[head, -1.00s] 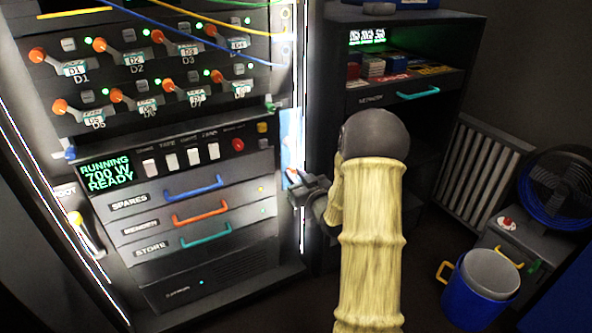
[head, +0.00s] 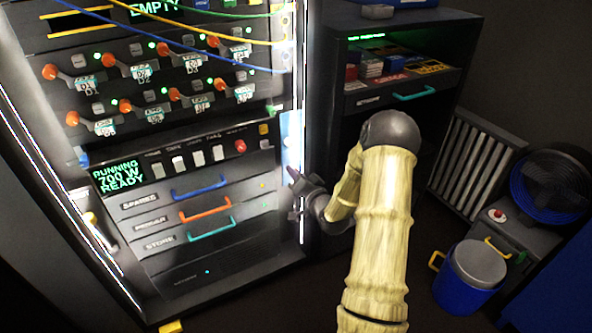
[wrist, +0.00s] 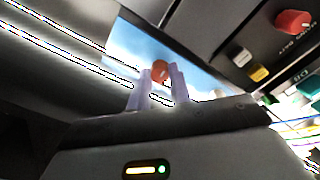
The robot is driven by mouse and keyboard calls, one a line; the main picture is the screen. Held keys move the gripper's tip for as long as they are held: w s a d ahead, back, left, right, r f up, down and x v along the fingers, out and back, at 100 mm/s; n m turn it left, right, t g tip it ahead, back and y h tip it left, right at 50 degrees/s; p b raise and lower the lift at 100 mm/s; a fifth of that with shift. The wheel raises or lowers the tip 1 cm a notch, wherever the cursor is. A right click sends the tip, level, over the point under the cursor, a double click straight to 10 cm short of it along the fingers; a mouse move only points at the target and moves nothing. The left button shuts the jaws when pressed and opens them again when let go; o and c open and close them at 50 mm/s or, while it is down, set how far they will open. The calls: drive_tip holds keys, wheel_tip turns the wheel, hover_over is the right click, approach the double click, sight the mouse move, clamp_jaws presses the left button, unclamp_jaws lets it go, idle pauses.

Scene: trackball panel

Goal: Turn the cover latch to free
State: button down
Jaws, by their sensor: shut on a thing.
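A narrow pale-blue cover (head: 291,135) stands at the right edge of the lit rack. The wrist view shows the cover (wrist: 125,50) close up with an orange-red round knob on it, which looks like the latch (wrist: 160,70). My gripper (head: 291,178) is at the cover's lower part in the head view. In the wrist view my gripper (wrist: 161,84) has its two pale fingers on either side of the knob and is shut on it. The knob's turn angle and any free mark cannot be made out. In the head view my gripper hides the knob.
The rack front has a red button (head: 240,146), white switches (head: 197,158) and drawers with coloured handles (head: 200,187) left of my gripper. Cables (head: 215,45) hang above. A dark shelf cabinet (head: 395,98) stands right. A blue bucket (head: 468,290) and fan (head: 552,187) are far right.

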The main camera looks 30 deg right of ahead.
drive_tip(key=shift+f, duration=0.1)
idle(0.4)
drive_tip(key=c, duration=1.3)
unclamp_jaws()
drive_tip(key=s+p, duration=0.1)
drive_tip(key=s, duration=0.4)
drive_tip(key=s+p, duration=0.1)
drive_tip(key=s, duration=0.5)
drive_tip(key=s+p, duration=0.1)
drive_tip(key=s, duration=0.5)
drive_tip(key=shift+s+d, duration=0.25)
drive_tip(key=shift+d, duration=0.05)
drive_tip(key=shift+w+a, duration=0.1)
